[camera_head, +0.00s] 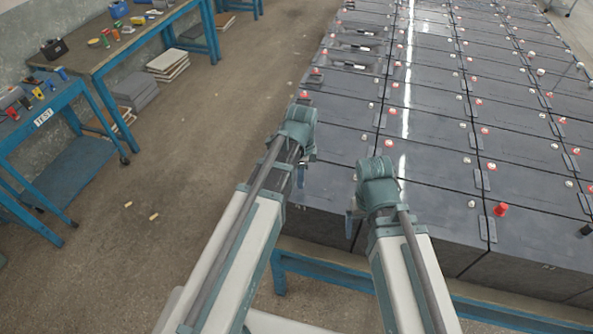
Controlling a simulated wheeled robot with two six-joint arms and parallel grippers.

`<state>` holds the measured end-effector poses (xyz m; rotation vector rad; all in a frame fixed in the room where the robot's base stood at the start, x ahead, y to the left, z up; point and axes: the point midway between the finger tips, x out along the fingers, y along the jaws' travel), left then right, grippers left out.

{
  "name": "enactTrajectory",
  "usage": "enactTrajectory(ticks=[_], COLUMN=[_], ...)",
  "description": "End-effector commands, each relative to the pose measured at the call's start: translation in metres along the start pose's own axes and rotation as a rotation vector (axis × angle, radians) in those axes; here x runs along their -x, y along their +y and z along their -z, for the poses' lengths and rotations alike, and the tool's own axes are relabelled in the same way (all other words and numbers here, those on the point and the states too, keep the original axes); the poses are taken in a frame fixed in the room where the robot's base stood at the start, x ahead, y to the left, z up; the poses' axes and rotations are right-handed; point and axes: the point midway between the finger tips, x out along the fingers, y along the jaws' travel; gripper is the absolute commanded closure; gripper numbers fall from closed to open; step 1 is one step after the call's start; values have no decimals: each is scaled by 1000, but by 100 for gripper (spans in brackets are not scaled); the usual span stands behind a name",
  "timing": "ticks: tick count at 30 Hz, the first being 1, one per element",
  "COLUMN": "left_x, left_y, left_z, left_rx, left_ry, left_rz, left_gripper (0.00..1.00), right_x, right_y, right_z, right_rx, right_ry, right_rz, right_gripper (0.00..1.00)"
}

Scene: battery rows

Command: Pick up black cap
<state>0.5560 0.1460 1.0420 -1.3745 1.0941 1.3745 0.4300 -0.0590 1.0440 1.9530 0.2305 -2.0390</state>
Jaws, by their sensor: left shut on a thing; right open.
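A black cap (587,229) shows at the far right edge of the head view, at the front edge of the battery rows. A taller red cap (501,209) stands to its left on a battery top. My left gripper (301,178) is low at the left front corner of the batteries, far left of the black cap. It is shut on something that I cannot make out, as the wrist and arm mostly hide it. My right gripper (350,226) is open at the front edge of the batteries, also well left of the black cap.
Rows of dark batteries (430,130) with small red and white terminal caps fill the right side on a blue frame (325,268). Blue workbenches with tools stand at the left, one marked TEST (43,117). The brown floor between (210,120) is mostly clear.

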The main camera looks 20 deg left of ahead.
Motion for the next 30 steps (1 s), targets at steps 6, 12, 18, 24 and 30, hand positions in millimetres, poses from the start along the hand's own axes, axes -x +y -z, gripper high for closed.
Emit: enactTrajectory(ticks=[6, 12, 18, 24, 30], left_x=[5, 9, 11, 11, 11], left_y=[53, 89, 108, 115, 115], left_z=[28, 51, 64, 69, 69], left_rx=[-5, -4, -2, 1, 1], left_ry=[0, 0, 0, 0, 0], left_rz=[0, 0, 0, 0, 0], left_gripper=[100, 100, 100, 100, 100], right_x=[5, 9, 11, 11, 11], right_y=[0, 1, 1, 1, 1], right_z=[0, -1, -1, -1, -1], right_rx=[-2, -3, -3, -3, -3], right_ry=[0, 0, 0, 0, 0], right_rz=[0, 0, 1, 1, 1], right_gripper=[6, 6, 6, 6, 6])
